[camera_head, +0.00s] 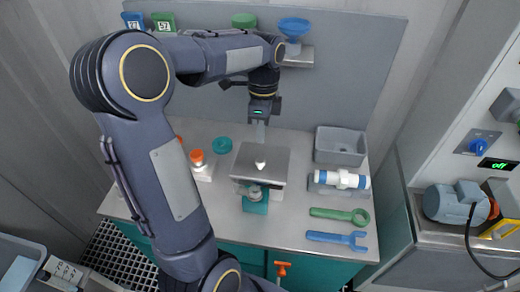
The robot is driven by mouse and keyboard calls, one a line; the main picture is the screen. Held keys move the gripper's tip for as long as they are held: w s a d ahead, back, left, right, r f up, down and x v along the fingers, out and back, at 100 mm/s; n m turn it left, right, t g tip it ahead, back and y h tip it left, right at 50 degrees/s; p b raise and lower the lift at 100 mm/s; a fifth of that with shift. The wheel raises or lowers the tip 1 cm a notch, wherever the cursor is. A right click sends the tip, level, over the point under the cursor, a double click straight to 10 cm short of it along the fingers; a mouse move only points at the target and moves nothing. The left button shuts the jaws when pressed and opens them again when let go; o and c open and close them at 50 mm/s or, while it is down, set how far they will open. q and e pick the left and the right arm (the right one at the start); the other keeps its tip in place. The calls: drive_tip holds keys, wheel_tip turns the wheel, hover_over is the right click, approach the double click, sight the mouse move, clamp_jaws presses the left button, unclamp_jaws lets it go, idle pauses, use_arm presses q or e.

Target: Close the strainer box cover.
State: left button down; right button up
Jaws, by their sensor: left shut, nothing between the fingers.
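The strainer box (243,184) stands in the middle of the steel worktop. Its flat grey cover (246,158) lies over the top, with a small white knob at its middle. I cannot tell whether the cover is fully down on the box. My left gripper (260,138) is shut and empty, pointing down at the far edge of the cover. I cannot tell whether the fingertips touch it. My right gripper is not in view.
A teal block with a round fitting (256,198) is in front of the box. To the right are a grey bin (340,147), a white-and-blue cartridge (342,179), a green wrench (339,216) and a blue wrench (337,240). A teal ring (222,145) lies left.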

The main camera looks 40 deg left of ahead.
sight(259, 163)
use_arm(q)
drive_tip(key=f, duration=0.4)
drive_tip(key=s+f, duration=0.1)
drive_tip(key=f, duration=0.1)
drive_tip(key=shift+d+f+p, duration=0.3)
drive_tip(key=shift+p, duration=0.05)
drive_tip(key=b, duration=0.1)
drive_tip(key=f+b, duration=0.1)
drive_tip(key=s+t+b, duration=0.1)
drive_tip(key=shift+d+f+y, duration=0.25)
drive_tip(key=shift+f+y, duration=0.05)
drive_tip(key=shift+f, duration=0.1)
drive_tip(key=shift+s+d+f, duration=0.1)
drive_tip(key=shift+s+f, duration=0.05)
drive_tip(key=shift+f, duration=0.1)
drive_tip(key=shift+s+d, duration=0.1)
drive_tip(key=shift+s, duration=0.1)
